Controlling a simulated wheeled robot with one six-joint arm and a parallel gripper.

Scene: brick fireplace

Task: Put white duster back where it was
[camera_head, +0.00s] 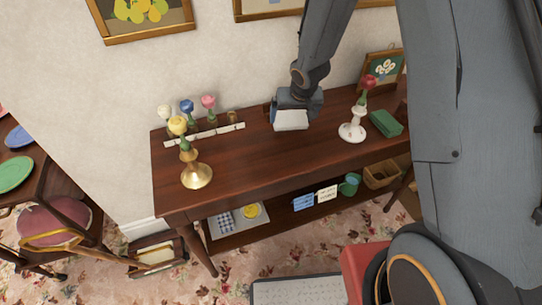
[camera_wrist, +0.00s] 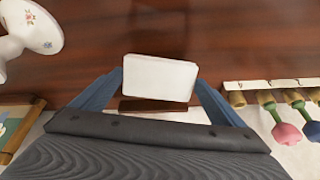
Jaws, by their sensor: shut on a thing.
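The white duster (camera_head: 291,121) is a small white block between the fingers of my gripper (camera_head: 297,100), over the rear middle of the dark wooden console table (camera_head: 262,151). In the wrist view the duster (camera_wrist: 160,77) shows its flat white face, with the blue fingers of my gripper (camera_wrist: 158,92) shut on its two sides. A brown strip shows just behind it. I cannot tell whether the duster touches the tabletop.
Left of the duster stands a white rack (camera_head: 205,134) with several coloured flowers, and a brass candlestick (camera_head: 197,176). To the right are a white candlestick (camera_head: 352,131) with a red flower and a green box (camera_head: 385,123). The front middle of the table is clear.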

